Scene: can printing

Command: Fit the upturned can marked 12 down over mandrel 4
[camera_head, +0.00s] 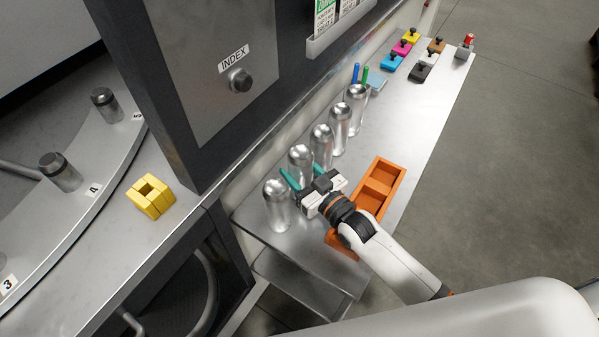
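Mandrel 4 (62,173) is a short grey peg with a dark top, standing bare on the curved metal ring at left beside its label 4. Several shiny silver cans stand in a row on the metal shelf: the nearest can (277,207), a second can (300,160), and others behind. No number is readable on any can, so I cannot tell which is marked 12. My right gripper (305,172) is at the second can, with teal fingers spread on either side of it; contact is not clear. My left gripper is out of view.
A yellow block with a square hole (151,197) sits on the machine ledge. A dark machine post with an INDEX knob (240,80) stands between ring and shelf. An orange divided tray (393,187) lies right of the cans. Colored blocks (402,48) are at the shelf's far end.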

